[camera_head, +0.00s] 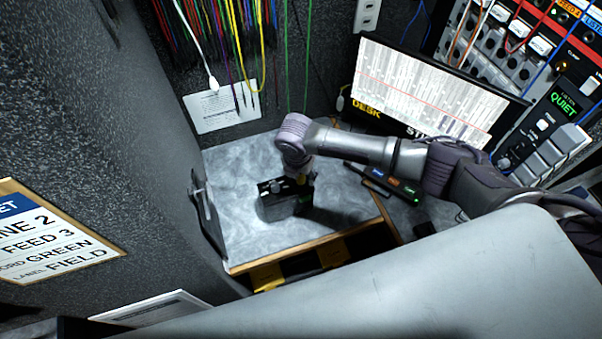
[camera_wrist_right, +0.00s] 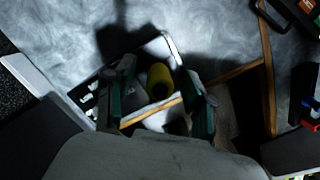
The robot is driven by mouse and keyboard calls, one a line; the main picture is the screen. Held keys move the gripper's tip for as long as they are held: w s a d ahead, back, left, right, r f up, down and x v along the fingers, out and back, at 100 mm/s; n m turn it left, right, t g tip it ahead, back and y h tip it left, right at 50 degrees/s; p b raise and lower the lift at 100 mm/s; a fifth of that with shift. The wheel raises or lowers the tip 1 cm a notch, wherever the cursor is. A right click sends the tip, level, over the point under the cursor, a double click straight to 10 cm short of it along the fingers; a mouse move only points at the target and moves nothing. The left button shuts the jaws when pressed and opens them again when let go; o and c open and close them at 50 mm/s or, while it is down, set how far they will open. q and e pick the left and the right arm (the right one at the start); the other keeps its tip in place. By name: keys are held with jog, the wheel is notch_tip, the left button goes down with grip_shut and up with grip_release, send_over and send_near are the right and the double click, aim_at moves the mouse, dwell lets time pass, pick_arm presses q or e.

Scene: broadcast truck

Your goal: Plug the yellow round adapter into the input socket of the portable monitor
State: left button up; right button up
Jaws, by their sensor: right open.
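The portable monitor appears to be the small black box (camera_head: 275,211) standing on the grey worktop in the head view. Its top with pale fittings (camera_wrist_right: 88,93) shows at the left in the right wrist view. The yellow round adapter (camera_wrist_right: 158,80) stands between the fingers of my right gripper (camera_wrist_right: 160,98), which is open around it and not closed on it. Whether the adapter is seated in a socket is hidden. My left gripper is out of view.
The grey worktop (camera_head: 238,165) has free room left of the box and a wooden front edge (camera_head: 305,247). A dark strip with coloured labels (camera_head: 380,180) lies to the right. A lit screen (camera_head: 425,95) stands behind my right arm. Coloured cables (camera_head: 240,40) hang at the back.

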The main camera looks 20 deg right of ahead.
aim_at(298, 186)
notch_tip(298, 186, up, 12)
jog(key=s+a, duration=0.1)
jog(key=shift+s+f, duration=0.15)
jog(key=shift+a+f, duration=0.1)
jog(key=shift+a, duration=0.05)
dwell(0.4)
